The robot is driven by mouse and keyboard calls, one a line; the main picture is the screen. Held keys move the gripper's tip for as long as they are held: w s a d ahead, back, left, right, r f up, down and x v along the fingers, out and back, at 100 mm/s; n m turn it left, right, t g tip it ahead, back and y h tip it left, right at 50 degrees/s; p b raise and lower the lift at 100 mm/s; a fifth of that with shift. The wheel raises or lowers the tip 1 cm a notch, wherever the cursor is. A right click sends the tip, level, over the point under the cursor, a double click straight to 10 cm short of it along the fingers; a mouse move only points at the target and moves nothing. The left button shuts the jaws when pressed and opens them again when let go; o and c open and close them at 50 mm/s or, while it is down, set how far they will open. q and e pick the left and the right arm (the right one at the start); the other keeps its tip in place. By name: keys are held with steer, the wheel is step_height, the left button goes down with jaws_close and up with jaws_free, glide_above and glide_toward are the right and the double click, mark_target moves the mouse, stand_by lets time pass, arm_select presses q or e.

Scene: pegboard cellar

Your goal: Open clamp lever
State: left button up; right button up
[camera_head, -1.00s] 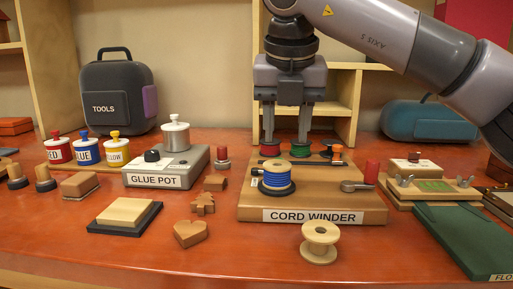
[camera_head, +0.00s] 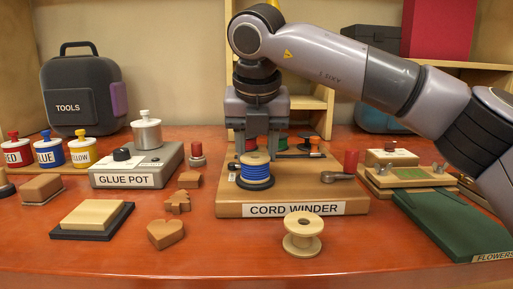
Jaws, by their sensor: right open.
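The cord winder (camera_head: 230,206) is a wooden board on the bench. It carries a blue cord spool (camera_head: 257,170) at front left. A dark lever with an orange knob (camera_head: 316,145) lies at its back right; I cannot tell for sure that this is the clamp lever. A grey crank with a red knob (camera_head: 351,161) sits at its right edge. My right gripper (camera_head: 257,146) points down with its fingers apart, just behind the blue spool. The spool hides its fingertips, so contact cannot be told. My left gripper is out of view.
Red and green spools (camera_head: 281,143) stand close behind the gripper. An empty wooden spool (camera_head: 303,236) stands in front of the winder. The glue pot (camera_head: 170,165) is left, and a flower press (camera_head: 410,178) and green folder (camera_head: 450,225) are right.

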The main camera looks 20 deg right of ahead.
jaws_close()
